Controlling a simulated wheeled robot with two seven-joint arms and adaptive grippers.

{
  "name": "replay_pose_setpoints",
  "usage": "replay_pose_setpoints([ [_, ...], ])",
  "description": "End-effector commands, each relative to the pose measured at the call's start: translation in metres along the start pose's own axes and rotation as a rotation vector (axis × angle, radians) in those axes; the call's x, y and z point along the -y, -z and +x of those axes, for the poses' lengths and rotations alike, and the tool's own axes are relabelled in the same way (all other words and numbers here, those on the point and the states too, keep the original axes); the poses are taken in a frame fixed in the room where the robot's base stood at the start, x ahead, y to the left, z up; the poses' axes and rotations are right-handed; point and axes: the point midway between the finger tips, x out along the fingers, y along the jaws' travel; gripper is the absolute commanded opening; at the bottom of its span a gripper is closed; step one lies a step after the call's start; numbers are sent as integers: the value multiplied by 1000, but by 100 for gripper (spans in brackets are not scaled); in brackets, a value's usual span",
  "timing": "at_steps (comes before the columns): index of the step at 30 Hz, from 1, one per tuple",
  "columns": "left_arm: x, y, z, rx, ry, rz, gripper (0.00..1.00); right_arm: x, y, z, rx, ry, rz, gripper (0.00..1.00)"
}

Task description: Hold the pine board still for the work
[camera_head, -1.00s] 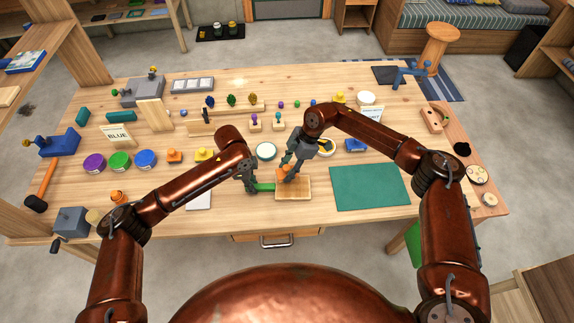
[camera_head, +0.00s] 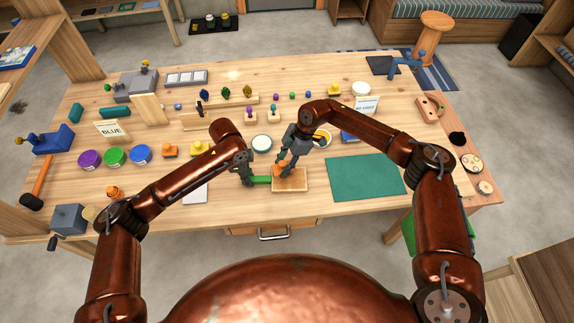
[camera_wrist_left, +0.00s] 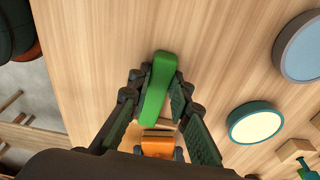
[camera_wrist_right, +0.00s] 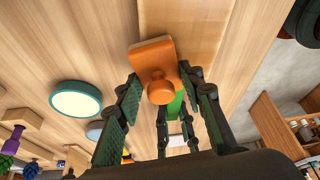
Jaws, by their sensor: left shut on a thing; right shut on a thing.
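The pine board (camera_head: 297,185) lies flat near the table's front edge, in the middle of the head view. My left gripper (camera_head: 250,178) is shut on a green bar (camera_wrist_left: 158,85), which reaches to the board's left side in the head view. Whether the bar touches the board I cannot tell. My right gripper (camera_head: 285,165) is shut on the round knob of an orange block (camera_wrist_right: 158,75). The block sits over the board's upper left part and hides some of it. The board also shows in the right wrist view (camera_wrist_right: 185,25).
A green mat (camera_head: 365,182) lies right of the board. A round teal-rimmed dish (camera_head: 262,143) stands just behind the grippers. Purple, green and blue tubs (camera_head: 115,156) stand to the left. A hammer (camera_head: 38,185) lies at the left edge.

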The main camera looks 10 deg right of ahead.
Motion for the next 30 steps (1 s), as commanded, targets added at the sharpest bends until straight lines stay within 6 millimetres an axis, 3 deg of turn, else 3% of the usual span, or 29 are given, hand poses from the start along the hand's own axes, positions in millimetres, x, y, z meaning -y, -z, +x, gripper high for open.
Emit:
replay_pose_setpoints([
  [1,0,0,0,0,1,0,0,-2,5,-16,1,-7,-2,16],
  [18,0,0,0,0,0,0,0,-1,24,-61,0,-4,-1,16],
  [30,0,0,0,0,0,0,0,0,28,-71,0,-3,1,16],
])
